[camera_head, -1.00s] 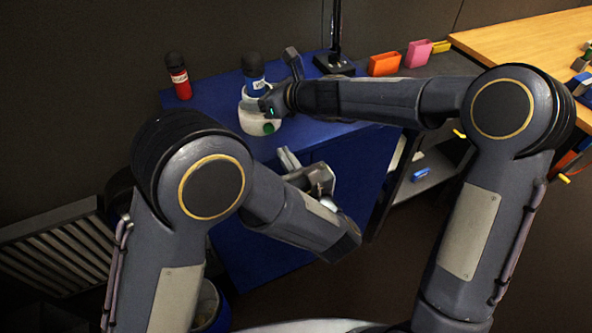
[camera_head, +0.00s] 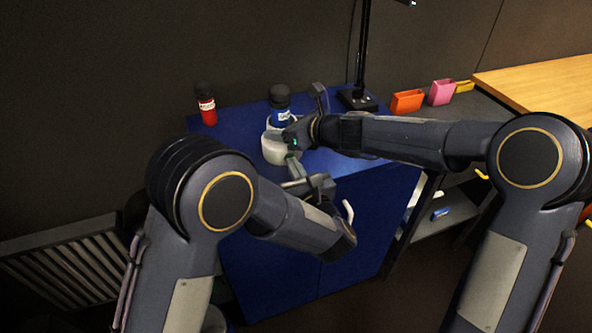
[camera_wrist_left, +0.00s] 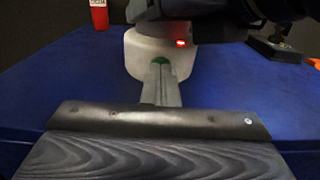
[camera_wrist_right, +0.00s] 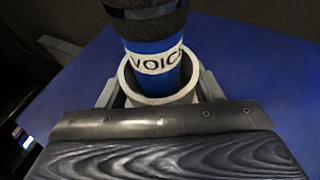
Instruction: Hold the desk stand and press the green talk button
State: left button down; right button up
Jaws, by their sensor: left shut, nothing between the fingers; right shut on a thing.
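The white desk stand (camera_head: 276,152) is on the blue cabinet top, with a blue and black microphone (camera_head: 281,108) upright in it. Its label, partly readable as "VOIC", shows in the right wrist view (camera_wrist_right: 158,62). My right gripper (camera_head: 288,132) is shut on the stand, one finger each side of its white ring (camera_wrist_right: 192,92). My left gripper (camera_head: 293,164) is shut and empty, its fingertips at the stand's front. In the left wrist view those fingertips (camera_wrist_left: 160,72) overlap the green button (camera_wrist_left: 173,66), mostly hidden behind them. I cannot tell whether it is pressed in.
A black lamp base (camera_head: 357,99) stands behind my right arm. Orange (camera_head: 407,101) and pink (camera_head: 441,92) holders are further right.

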pick_arm(q)
jog(key=shift+w+a, duration=0.3)
jog(key=shift+w, duration=0.15)
pick_arm(e)
jog(key=shift+s+a+f, duration=0.1)
jog(key=shift+s, duration=0.15)
jog(key=shift+a, duration=0.1)
pick_arm(q)
jog(key=v, duration=1.4)
jog(key=shift+d, duration=0.2)
pick_arm(e)
jog(key=shift+f, duration=0.2)
pick_arm(q)
jog(key=shift+s, duration=0.15)
pick_arm(e)
jog(key=shift+d, duration=0.2)
jog(key=o, duration=1.2)
jog(key=shift+r, duration=0.15)
